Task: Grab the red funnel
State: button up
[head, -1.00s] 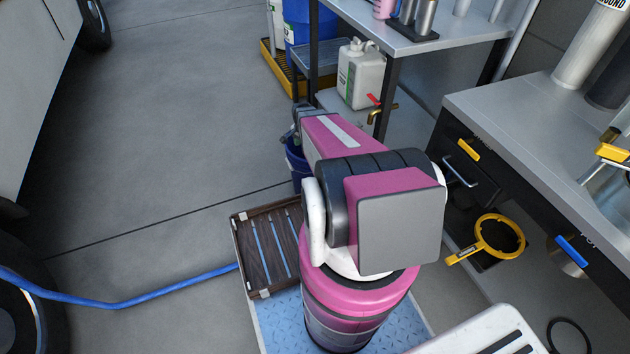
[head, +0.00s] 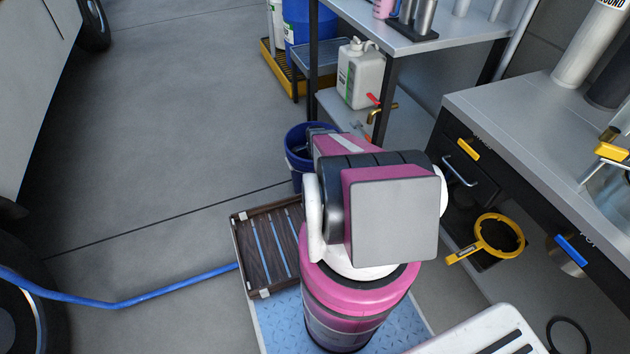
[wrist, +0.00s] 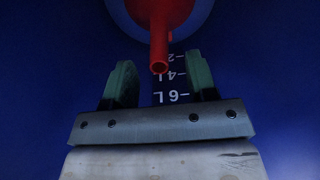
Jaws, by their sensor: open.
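The red funnel (wrist: 160,20) shows in the wrist view at the top middle, its narrow spout pointing down the picture toward my gripper. My gripper (wrist: 160,80) is open, with its two green fingers on either side of the spout's end; I cannot tell whether they touch it. A dark blue surface with litre marks lies behind them. In the head view my arm hides the gripper and the funnel. A blue bucket (head: 297,142) stands on the floor just beyond my arm, partly hidden by it.
A slatted wooden crate (head: 258,245) lies on the floor left of my base, with a blue hose running to it. A metal shelf (head: 425,38) and a white jug (head: 361,75) stand ahead. A workbench (head: 545,125) is at right.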

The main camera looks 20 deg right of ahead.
notch_tip(320, 180, down, 5)
jog(key=shift+r, duration=0.2)
jog(key=shift+c, duration=0.3)
grip_shut()
jog(key=shift+r, duration=0.1)
notch_tip(320, 180, up, 18)
dwell(0.5)
jog(key=shift+r, duration=1.95)
